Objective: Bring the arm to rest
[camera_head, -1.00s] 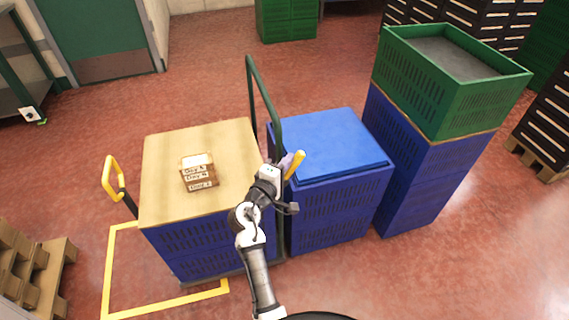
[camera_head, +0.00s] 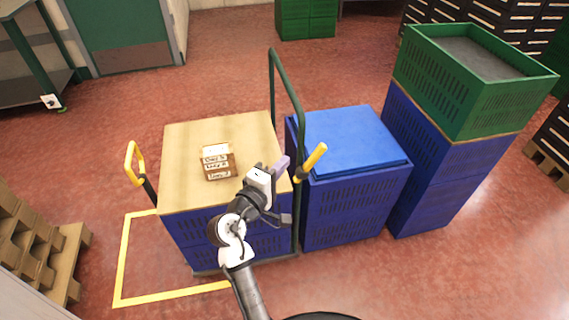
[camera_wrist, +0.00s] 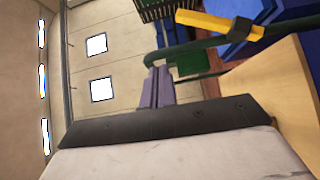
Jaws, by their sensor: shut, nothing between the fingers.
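My gripper (camera_head: 282,163) is above the right edge of the wooden board on the cart, beside the cart's dark green handle frame. In the wrist view its two purple-grey fingers (camera_wrist: 158,88) lie together, with nothing between them. The wrist camera faces a pale wall, with the board at the right side of the picture. My arm reaches up from the bottom of the head view.
The board (camera_head: 190,140) covers blue crates and bears small labelled boxes (camera_head: 217,161). The green handle frame (camera_head: 272,85) with yellow grips (camera_head: 315,157) stands close to my gripper. A blue-lidded crate (camera_head: 350,135) and a green crate (camera_head: 470,100) stand to the right.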

